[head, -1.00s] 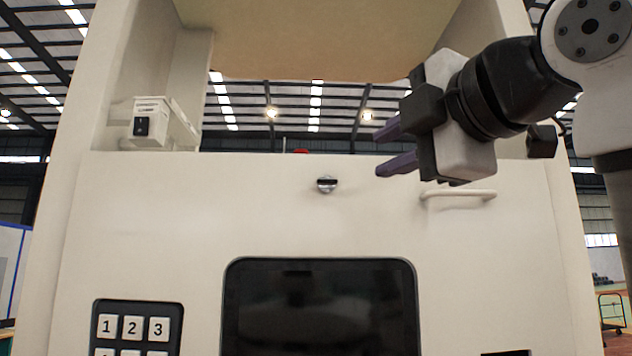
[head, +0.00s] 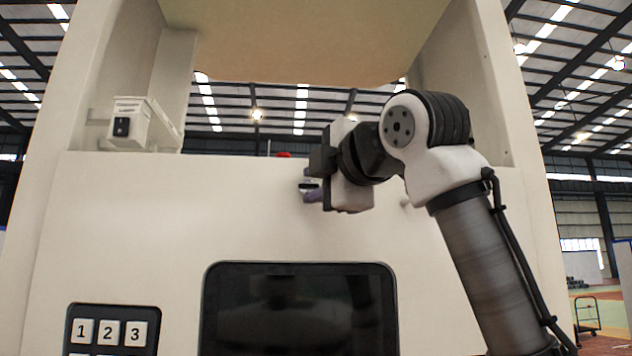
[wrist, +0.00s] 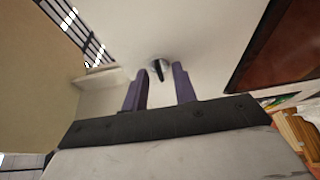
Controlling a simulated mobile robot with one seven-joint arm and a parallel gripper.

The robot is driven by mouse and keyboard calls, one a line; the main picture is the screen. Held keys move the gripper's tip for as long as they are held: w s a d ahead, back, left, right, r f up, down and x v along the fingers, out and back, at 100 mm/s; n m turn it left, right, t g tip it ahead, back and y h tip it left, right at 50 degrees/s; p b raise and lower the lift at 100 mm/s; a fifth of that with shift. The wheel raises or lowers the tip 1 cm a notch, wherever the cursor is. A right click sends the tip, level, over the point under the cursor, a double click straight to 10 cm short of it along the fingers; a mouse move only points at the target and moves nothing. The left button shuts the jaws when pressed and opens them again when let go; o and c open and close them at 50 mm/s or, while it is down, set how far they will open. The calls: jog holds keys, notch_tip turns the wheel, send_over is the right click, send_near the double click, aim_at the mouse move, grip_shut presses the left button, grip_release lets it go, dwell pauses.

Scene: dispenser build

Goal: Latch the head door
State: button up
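The head door (head: 130,215) is the broad cream front panel, standing upright and looking closed. Its latch is a small round silver knob with a dark bar (head: 307,185), near the panel's top edge and partly covered by my gripper in the head view. In the wrist view the latch (wrist: 158,66) shows just beyond the fingertips, nearer the left finger. My gripper (wrist: 161,80) is open, with its two purple fingers apart and nothing between them. In the head view my gripper (head: 306,188) is right at the latch; contact cannot be told.
A pale bar handle (head: 405,202) on the panel is mostly hidden behind my arm. A dark screen (head: 300,310) and a number keypad (head: 112,332) sit lower. A small white box (head: 135,125) is at upper left, in the open space above the panel.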

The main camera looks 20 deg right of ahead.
jog(key=shift+w, duration=0.1)
grip_shut()
dwell(0.4)
jog(key=m, duration=0.1)
jog(key=m+t+b, duration=0.1)
jog(key=m, duration=0.1)
jog(key=shift+a+f, duration=0.1)
jog(key=shift+f, duration=0.15)
jog(key=m+t+b, duration=0.1)
jog(key=m, duration=0.1)
jog(key=m+t+h+b, duration=0.1)
jog(key=m, duration=0.2)
jog(key=shift+a+f+m, duration=0.1)
jog(key=shift+f+m, duration=0.05)
jog(key=shift+m, duration=0.15)
jog(key=m+h, duration=0.1)
jog(key=m, duration=0.1)
jog(key=m+h+b, duration=0.1)
jog(key=m, duration=0.2)
jog(key=m+t+h+b, duration=0.1)
jog(key=m, duration=0.1)
jog(key=shift+a+h, duration=0.2)
jog(key=shift+h, duration=0.1)
jog(key=shift+a+m+h+b, duration=0.1)
jog(key=shift+m+h+b, duration=0.1)
jog(key=shift+m+h, duration=1.05)
jog(key=shift+m+h+b, duration=0.15)
jog(key=shift+m+h, duration=0.3)
jog(key=shift+m, duration=1.6)
